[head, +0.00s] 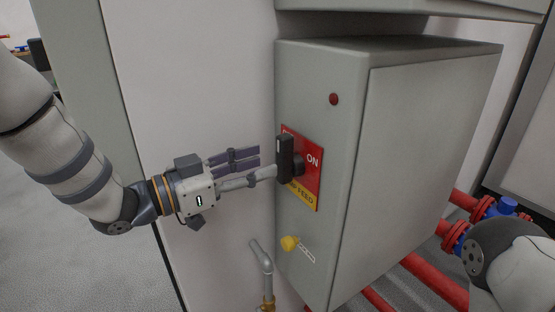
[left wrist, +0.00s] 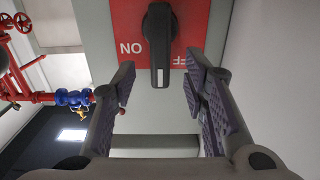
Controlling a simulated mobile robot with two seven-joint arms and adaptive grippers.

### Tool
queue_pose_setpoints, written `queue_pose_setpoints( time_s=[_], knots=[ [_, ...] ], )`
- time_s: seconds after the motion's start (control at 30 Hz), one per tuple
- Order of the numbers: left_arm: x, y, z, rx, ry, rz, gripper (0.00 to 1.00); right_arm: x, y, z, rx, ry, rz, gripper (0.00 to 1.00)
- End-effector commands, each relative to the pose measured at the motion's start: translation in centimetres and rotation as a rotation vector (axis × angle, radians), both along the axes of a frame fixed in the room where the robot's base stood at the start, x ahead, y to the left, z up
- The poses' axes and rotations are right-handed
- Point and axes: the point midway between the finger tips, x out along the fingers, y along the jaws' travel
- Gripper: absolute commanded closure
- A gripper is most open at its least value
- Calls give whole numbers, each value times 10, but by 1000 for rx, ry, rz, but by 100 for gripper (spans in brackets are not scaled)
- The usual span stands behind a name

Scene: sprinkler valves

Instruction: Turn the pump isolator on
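The pump isolator is a black rotary handle (head: 286,158) on a red plate (head: 312,180), with ON and a yellow feed label, on the cabinet's narrow side face. In the left wrist view the handle (left wrist: 159,45) hangs straight down in the picture, its white-marked end between the inverted ON and OFF lettering. My left gripper (head: 260,164) is level, just in front of the handle. In the left wrist view its fingers (left wrist: 161,76) are spread, one on each side of the handle's end, with a gap on both sides. My right gripper is out of view.
The grey cabinet (head: 430,130) carries a red lamp (head: 333,99) above the isolator and a yellow knob (head: 289,243) below it. A grey pipe (head: 262,257) stands below my left gripper. Red pipes (head: 437,283) run at lower right. Floor at left is clear.

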Motion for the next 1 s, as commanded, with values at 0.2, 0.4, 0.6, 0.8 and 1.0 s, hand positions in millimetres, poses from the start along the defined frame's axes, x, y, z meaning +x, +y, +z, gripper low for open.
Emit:
queue_pose_setpoints(
  time_s=[0.2,0.4,0.6,0.8,1.0],
  knots=[
    [23,-33,-2,2,3,-1,60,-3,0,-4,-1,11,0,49],
    [29,-40,-1,0,3,2,60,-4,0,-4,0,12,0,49],
    [29,-40,-1,0,3,2,69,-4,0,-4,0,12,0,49],
    [29,-40,-1,0,3,2,100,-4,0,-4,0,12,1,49],
    [30,-40,-1,3,0,1,100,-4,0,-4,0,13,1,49]
  ],
)
